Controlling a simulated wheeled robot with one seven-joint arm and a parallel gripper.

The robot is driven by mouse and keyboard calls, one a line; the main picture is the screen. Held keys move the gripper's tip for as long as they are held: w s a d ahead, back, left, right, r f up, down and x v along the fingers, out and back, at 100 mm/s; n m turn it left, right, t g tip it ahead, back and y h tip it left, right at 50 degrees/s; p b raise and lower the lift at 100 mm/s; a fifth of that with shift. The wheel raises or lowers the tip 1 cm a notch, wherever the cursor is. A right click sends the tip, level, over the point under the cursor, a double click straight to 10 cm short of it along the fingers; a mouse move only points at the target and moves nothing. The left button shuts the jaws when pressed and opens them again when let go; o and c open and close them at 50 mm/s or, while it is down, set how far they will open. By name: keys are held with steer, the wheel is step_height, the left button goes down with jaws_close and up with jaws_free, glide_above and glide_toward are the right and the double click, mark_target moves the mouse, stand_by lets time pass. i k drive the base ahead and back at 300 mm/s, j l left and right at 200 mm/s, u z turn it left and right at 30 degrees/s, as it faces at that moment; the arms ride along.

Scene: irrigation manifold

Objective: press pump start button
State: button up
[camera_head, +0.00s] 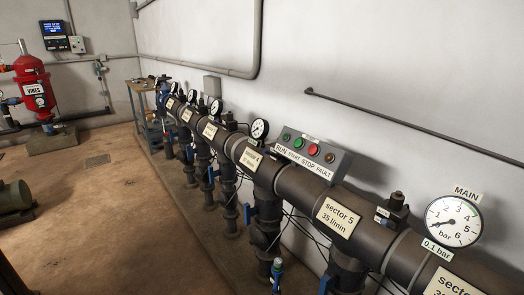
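A grey control box (342,162) sits above the dark manifold pipe, close to the wall. On its sloped face are a green button (298,143), a red button (313,149), a dark green lamp (286,136) at the left and an amber-brown lamp (330,157) at the right. The label strip below (304,161) reads RUN, START, STOP, FAULT; the green button lines up with START. Neither lamp looks clearly lit. My gripper is not in view.
The manifold pipe (296,186) runs diagonally with sector plates, valves and hanging cables. The MAIN gauge (453,221) stands at right, its needle near 1 bar; its tag reads 0.1 bar. A wall rail (410,128) runs above. A red filter (32,88) and green motor (14,197) stand left. Middle floor is clear.

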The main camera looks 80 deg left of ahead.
mark_target(298, 143)
steer(key=u, duration=2.1)
